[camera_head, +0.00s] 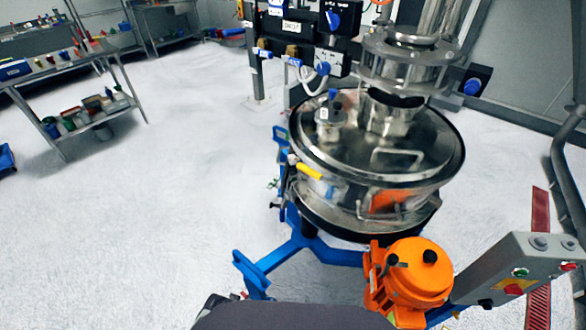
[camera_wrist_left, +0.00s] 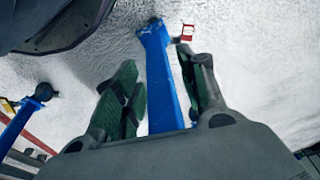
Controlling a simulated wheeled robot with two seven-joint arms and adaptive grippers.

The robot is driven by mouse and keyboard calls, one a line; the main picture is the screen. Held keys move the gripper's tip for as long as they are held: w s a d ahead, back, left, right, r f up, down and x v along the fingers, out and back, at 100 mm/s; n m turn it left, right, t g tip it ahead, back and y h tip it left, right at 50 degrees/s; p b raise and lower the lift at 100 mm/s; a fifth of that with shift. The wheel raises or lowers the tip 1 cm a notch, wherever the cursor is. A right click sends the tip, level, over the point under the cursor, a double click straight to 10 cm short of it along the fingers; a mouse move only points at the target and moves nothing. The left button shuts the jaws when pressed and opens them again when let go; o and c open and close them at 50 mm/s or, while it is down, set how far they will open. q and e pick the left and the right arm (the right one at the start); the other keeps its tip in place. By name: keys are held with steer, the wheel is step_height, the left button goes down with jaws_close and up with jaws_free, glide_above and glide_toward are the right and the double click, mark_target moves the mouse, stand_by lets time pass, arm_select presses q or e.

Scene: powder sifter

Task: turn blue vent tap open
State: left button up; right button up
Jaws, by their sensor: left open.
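A small blue tap handle (camera_head: 333,95) stands on a short metal port (camera_head: 329,122) on the lid of the round steel sifter (camera_head: 345,150); it looks like the vent tap. Its exact turn position is too small to tell. My left gripper (camera_wrist_left: 160,62) is open and empty in the left wrist view, its green-padded fingers apart. A blue leg (camera_wrist_left: 160,75) of the sifter frame shows beyond and between the fingers. The tap is not in the wrist view. Neither gripper can be made out in the head view.
An orange motor (camera_head: 410,275) and a grey control box (camera_head: 520,268) stand at the front right. Blue frame legs (camera_head: 300,240) spread over the floor. A valve panel with blue knobs (camera_head: 323,68) stands behind the lid.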

arm_select(q)
steer(key=w+d+r+m+t+b, duration=0.1)
steer(key=w+r+b, duration=0.15)
steer(key=r, duration=1.05)
steer(key=w+d+r+t+b, duration=0.1)
steer(key=w+r+b, duration=0.15)
steer(key=r, duration=1.15)
steer(key=w+d+r+m+t+h, duration=0.3)
steer(key=w+d+r+m, duration=0.4)
steer(key=w+r, duration=0.4)
steer(key=w+d+r+m+t+h, duration=0.4)
steer(key=w+d+r+m, duration=0.25)
steer(key=w+r, duration=0.45)
steer(key=w+a+r+m+t+h, duration=0.1)
steer(key=w+a+r+m, duration=0.1)
steer(key=w+r, duration=0.2)
steer(key=w+a+r+m+t+h, duration=0.1)
steer(key=w+a+r+m, duration=0.1)
steer(key=r, duration=0.8)
steer(key=w+a+r+m+h, duration=0.1)
steer(key=w+r+m, duration=0.3)
steer(key=w+r, duration=0.2)
steer(key=shift+a+r+t, duration=0.4)
steer(key=shift+r, duration=0.1)
arm_select(e)
steer(key=d+f, duration=0.2)
steer(key=f, duration=0.1)
steer(key=w+d+f, duration=0.1)
steer(key=shift+f, duration=0.4)
